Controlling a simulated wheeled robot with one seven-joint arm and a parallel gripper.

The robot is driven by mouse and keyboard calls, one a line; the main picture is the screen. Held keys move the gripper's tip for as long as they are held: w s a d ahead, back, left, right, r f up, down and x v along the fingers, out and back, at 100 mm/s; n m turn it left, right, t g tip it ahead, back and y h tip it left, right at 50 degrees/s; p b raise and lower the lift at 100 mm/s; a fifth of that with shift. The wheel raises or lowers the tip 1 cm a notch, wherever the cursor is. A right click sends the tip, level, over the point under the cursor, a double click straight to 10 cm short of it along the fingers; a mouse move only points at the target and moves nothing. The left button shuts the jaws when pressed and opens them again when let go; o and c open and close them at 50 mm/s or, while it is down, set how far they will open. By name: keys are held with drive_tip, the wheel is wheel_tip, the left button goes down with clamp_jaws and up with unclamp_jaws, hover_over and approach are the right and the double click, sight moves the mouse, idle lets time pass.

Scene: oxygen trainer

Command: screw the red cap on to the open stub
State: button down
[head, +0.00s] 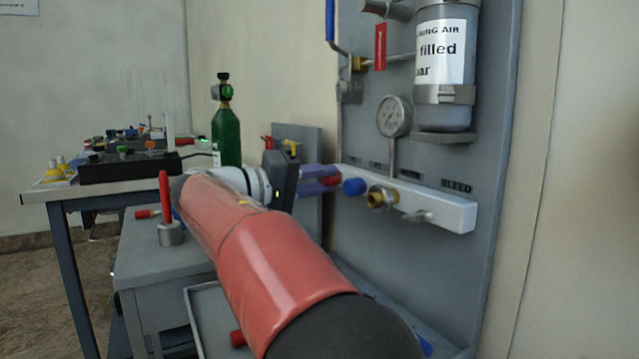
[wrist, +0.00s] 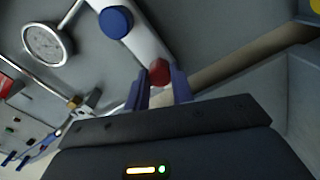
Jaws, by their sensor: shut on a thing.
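The red cap (head: 330,181) is held between the purple-blue fingers of my gripper (head: 322,176), at the left end of the white manifold. In the wrist view the red cap (wrist: 160,71) sits between the tips of my gripper (wrist: 162,84), which is shut on it. The cap lies close in front of the white manifold (wrist: 146,45); whether it touches a stub cannot be told, as the cap and fingers hide any stub there. A brass fitting (head: 382,198) shows to the right, with a blue cap (head: 354,186) between it and my gripper.
A pressure gauge (head: 394,117) and a grey cylinder (head: 445,65) are above the manifold (head: 450,214) on the grey panel. A green bottle (head: 226,135) stands behind my arm. A grey side table (head: 140,262) with a red-handled post is at the left.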

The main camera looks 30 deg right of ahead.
drive_tip(key=shift+f+m+b, duration=0.3)
drive_tip(key=shift+m+b, duration=0.2)
drive_tip(key=shift+b, duration=0.45)
drive_tip(key=shift+m+b, duration=0.5)
drive_tip(key=shift+b, duration=0.1)
drive_tip(key=shift+r+m+b, duration=0.1)
drive_tip(key=shift+m+b, duration=0.35)
drive_tip(key=shift+m, duration=0.15)
drive_tip(key=shift+r, duration=0.2)
drive_tip(key=shift+f+m+b, duration=0.3)
drive_tip(key=shift+m+b, duration=0.3)
drive_tip(key=shift+b, duration=0.15)
drive_tip(key=shift+m+b, duration=0.8)
drive_tip(key=shift+b, duration=0.1)
drive_tip(key=shift+r+m, duration=0.25)
drive_tip(key=shift+m, duration=0.15)
